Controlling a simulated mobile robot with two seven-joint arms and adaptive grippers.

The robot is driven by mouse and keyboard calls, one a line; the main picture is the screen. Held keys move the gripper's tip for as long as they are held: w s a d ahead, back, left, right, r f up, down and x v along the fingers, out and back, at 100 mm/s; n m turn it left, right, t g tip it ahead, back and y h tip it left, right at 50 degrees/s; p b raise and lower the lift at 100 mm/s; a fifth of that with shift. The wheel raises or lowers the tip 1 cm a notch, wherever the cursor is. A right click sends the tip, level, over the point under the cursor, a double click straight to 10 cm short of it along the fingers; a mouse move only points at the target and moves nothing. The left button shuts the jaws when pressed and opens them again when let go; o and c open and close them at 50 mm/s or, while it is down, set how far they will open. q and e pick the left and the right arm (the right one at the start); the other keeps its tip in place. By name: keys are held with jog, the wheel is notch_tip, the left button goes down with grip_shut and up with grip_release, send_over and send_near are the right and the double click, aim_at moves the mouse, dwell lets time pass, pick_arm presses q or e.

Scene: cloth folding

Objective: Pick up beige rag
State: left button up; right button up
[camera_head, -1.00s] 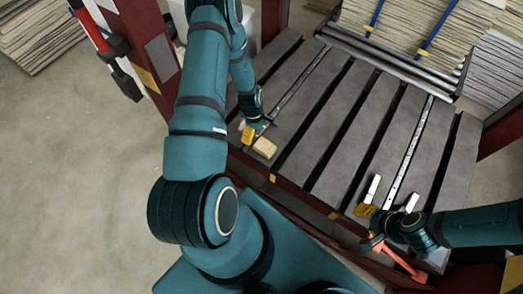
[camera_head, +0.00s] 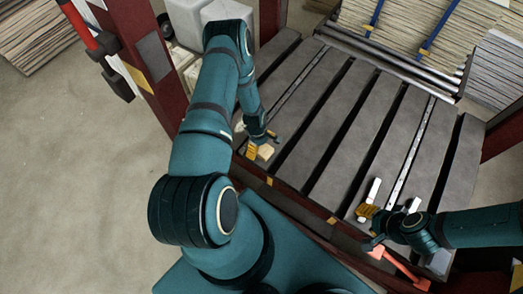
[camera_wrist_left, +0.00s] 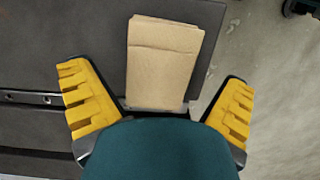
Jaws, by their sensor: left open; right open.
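The beige rag (camera_wrist_left: 163,68) lies folded in a small rectangle on the dark grey slatted table (camera_wrist_left: 60,30). In the left wrist view it sits between the spread yellow fingers of my left gripper (camera_wrist_left: 158,110), which is open and not closed on it. In the head view the rag (camera_head: 266,152) is at the table's near left edge, partly hidden, with my left gripper (camera_head: 258,146) over it. My right gripper (camera_head: 384,207) is open and empty over the near right part of the table.
A red-handled tool (camera_head: 405,268) lies by the table's near right edge, below my right gripper. A dark red post (camera_head: 150,60) stands left of the table. Rollers (camera_head: 395,55) line the far edge. The middle slats are bare.

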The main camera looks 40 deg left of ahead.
aim_at(261, 148)
pick_arm(q)
jog(key=shift+d+f, duration=0.1)
jog(key=shift+f, duration=0.8)
jog(key=shift+r, duration=0.1)
jog(key=c, duration=1.2)
jog(key=shift+c, duration=0.2)
notch_tip(261, 148, up, 10)
jog(key=p, duration=0.2)
jog(key=shift+p, duration=0.3)
